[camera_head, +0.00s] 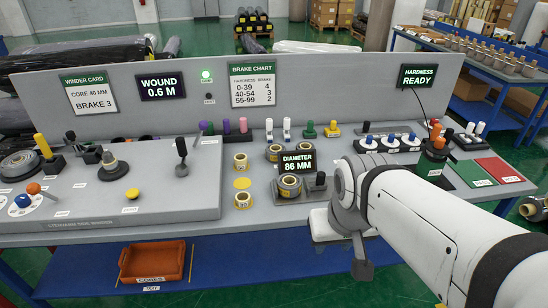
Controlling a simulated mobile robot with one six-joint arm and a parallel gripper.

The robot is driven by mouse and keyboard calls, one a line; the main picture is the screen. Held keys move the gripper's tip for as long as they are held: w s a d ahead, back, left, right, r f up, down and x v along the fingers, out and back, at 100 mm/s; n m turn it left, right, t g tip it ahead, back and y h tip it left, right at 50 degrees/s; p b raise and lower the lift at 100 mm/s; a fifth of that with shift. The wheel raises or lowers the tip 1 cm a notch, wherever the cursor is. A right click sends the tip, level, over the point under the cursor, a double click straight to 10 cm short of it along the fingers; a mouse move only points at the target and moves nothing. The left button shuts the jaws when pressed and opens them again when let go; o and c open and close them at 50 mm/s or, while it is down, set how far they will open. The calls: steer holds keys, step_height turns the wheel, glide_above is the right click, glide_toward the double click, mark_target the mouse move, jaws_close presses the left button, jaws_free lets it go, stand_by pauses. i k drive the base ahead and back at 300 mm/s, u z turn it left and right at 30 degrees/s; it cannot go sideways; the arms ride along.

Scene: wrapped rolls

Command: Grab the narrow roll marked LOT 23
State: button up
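Each has a small front label, too small to read surely. Wider grey-and-yellow wrapped rolls lie to their right, one (274,152) behind and one (290,187) in a holder under the "DIAMETER 86 MM" display (297,163). I cannot make out LOT 23 on any roll. My white arm reaches in from the lower right and ends right of the holder.
A flat yellow disc (242,183) lies between the narrow rolls. Levers and knobs crowd the left panel. Coloured pegs line the back under the upright board (370,90). Green (470,173) and red (499,170) pads lie right. An orange tray (153,280) sits on the lower shelf.

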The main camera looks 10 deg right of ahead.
mark_target(289, 185)
steer(key=u, duration=0.05)
steer(key=i, duration=1)
steer(key=z, duration=0.1)
steer(key=k, duration=0.1)
steer(key=z, duration=0.4)
